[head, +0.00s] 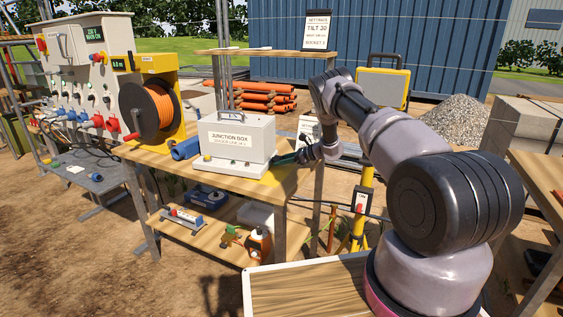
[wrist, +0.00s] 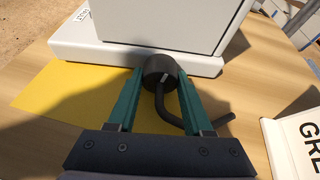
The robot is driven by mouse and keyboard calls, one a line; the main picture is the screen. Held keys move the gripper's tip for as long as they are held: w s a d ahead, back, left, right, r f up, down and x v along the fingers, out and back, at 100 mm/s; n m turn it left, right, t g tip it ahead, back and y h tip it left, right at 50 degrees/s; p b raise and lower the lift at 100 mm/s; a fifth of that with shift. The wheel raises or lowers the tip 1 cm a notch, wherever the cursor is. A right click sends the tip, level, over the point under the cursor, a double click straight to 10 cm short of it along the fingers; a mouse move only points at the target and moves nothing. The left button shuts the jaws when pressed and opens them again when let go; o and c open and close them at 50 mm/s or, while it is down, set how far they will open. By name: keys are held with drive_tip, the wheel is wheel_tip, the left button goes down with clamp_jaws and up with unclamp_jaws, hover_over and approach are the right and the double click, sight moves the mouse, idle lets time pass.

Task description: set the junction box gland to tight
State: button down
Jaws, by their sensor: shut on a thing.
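The junction box (head: 237,139) is a pale grey box with a label and a top handle, standing on a wooden bench. Its side and base show at the top of the wrist view (wrist: 150,22). The gland (wrist: 160,72) is a dark round cap with a white mark and a bent dark rod or cable below it, at the box's side. My gripper (wrist: 160,82) has its two green fingers on either side of the gland, shut on it. In the head view my gripper (head: 288,159) reaches the box's right side; the gland is hidden there.
A yellow mat (wrist: 60,100) lies under the gland on the bench. A white sign (wrist: 295,140) lies close to the gripper's right. An orange cable reel (head: 150,108) stands behind the box at left.

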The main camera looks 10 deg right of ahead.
drive_tip(key=shift+d+m+g+y, duration=0.1)
drive_tip(key=shift+m+g+y, duration=0.2)
drive_tip(key=shift+m+g, duration=0.7)
drive_tip(key=shift+m, duration=0.3)
drive_tip(key=shift+c, duration=1.5)
unclamp_jaws()
drive_tip(key=v, duration=0.7)
drive_tip(key=shift+s+d, duration=0.15)
drive_tip(key=shift+d, duration=0.05)
